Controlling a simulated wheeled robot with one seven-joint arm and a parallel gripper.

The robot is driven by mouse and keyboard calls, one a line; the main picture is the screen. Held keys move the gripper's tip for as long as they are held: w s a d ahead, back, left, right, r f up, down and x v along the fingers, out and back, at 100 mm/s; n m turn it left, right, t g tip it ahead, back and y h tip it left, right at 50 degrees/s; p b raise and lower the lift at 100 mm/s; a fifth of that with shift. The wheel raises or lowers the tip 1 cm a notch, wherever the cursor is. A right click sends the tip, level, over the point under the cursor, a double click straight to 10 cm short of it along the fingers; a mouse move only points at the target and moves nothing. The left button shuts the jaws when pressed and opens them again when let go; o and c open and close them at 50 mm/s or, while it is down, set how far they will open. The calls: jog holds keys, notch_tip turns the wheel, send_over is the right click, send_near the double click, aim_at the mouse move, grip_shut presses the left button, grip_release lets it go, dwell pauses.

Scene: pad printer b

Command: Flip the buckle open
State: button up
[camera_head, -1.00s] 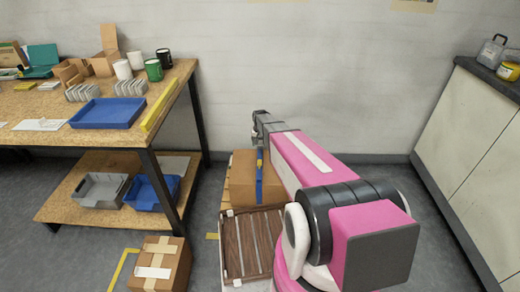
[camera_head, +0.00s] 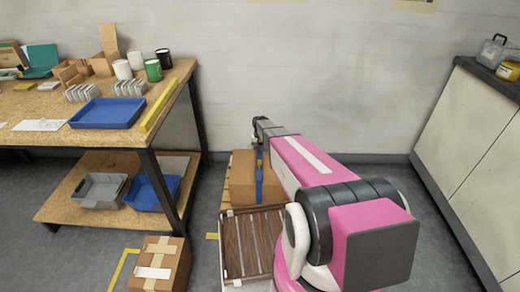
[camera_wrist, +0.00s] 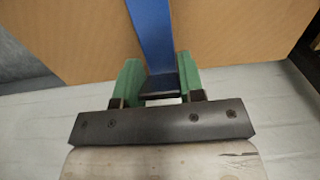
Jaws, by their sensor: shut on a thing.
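A brown cardboard box (camera_head: 242,180) stands on a pallet with a blue strap (camera_head: 259,180) running down it. In the wrist view the box face (camera_wrist: 235,35) fills the top, and the blue strap (camera_wrist: 152,30) comes down to a dark buckle piece (camera_wrist: 160,88). My gripper (camera_wrist: 159,75) has green fingers on both sides of the strap end and is shut on the buckle. I cannot tell how far the buckle is tilted.
A slatted brown panel (camera_head: 248,243) lies in front of the box. A smaller taped box (camera_head: 163,262) sits on the floor at the left. The workbench (camera_head: 65,133) is at the left, a cabinet (camera_head: 475,150) at the right, the wall behind.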

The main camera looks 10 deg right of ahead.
jog(key=shift+w+d+g, duration=0.1)
jog(key=shift+w+g, duration=0.35)
jog(key=shift+g, duration=0.45)
jog(key=shift+r+g+y, duration=0.2)
jog(key=shift+g+y, duration=0.1)
jog(key=shift+g, duration=0.3)
jog(key=o, duration=0.9)
jog(key=shift+s, duration=0.1)
jog(key=shift+o, duration=0.2)
jog(key=v, duration=1)
jog(key=shift+r, duration=0.4)
jog(key=s+r+t, duration=0.1)
jog(key=s+r, duration=0.2)
jog(key=s, duration=0.8)
jog(key=s+r+n+t, duration=0.1)
jog(key=s+r, duration=0.2)
jog(key=s, duration=0.7)
jog(key=s+r+n+t, duration=0.1)
jog(key=s+r, duration=0.2)
jog(key=s, duration=0.8)
jog(key=shift+s+a+r, duration=0.25)
jog(key=shift+s+a, duration=0.05)
jog(key=shift+a, duration=0.05)
